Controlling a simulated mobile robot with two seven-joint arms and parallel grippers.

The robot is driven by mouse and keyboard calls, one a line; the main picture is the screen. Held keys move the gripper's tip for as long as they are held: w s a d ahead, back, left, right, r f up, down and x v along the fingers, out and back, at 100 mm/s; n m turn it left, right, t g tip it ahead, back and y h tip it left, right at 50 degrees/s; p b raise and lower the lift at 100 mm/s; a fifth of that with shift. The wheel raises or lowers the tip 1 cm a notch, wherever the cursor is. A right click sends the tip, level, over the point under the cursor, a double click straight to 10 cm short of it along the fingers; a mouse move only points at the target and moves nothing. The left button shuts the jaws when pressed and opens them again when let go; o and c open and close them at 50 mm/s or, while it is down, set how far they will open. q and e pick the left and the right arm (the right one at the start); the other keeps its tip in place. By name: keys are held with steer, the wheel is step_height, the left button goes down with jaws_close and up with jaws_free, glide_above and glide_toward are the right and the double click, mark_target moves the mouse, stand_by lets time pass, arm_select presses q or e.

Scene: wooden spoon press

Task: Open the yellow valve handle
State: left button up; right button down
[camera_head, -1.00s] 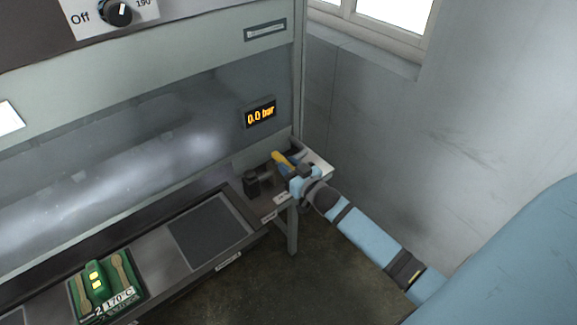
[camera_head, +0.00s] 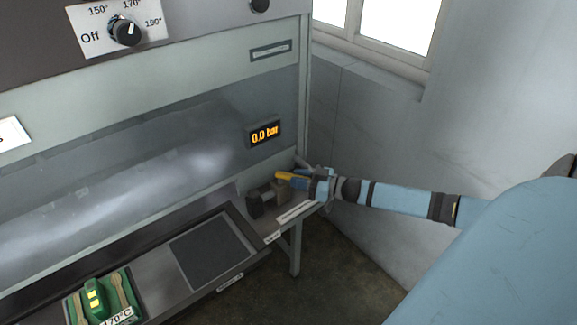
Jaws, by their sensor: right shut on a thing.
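The yellow valve handle (camera_head: 285,176) is at the right end of the press, above a small dark and brass valve body (camera_head: 268,197) on the side shelf. It points left from my right gripper (camera_head: 306,182), whose fingers are shut on it. The fingers cover the handle's right end. My right arm reaches in from the right, nearly level. The pressure display (camera_head: 264,133) above the valve reads 0.0 bar. My left gripper is not in view.
A control knob (camera_head: 126,32) with temperature marks is at the upper left. A green tray (camera_head: 122,291) with wooden spoons lies at the lower left, beside a dark flat plate (camera_head: 212,250). A grey wall and window (camera_head: 385,25) stand behind my right arm.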

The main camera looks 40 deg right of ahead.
steer(key=shift+w+d+n+g+y+b, duration=0.2)
steer(key=shift+d+n+g+y+b, duration=0.05)
steer(key=shift+n+g+y+b, duration=0.45)
steer(key=shift+w+d+n+g+y+b, duration=0.25)
steer(key=shift+n+g+y+b, duration=0.3)
steer(key=shift+y+b, duration=0.2)
steer(key=shift+w+d+n+g+y+b, duration=0.25)
steer(key=shift+n+g+y+b, duration=0.3)
steer(key=shift+n+y+b, duration=0.15)
steer(key=c, duration=1)
jaws_free()
steer(key=shift+o, duration=0.2)
steer(key=b+v, duration=0.1)
steer(key=v, duration=1.2)
steer(key=shift+s+d, duration=0.15)
steer(key=shift+d, duration=0.2)
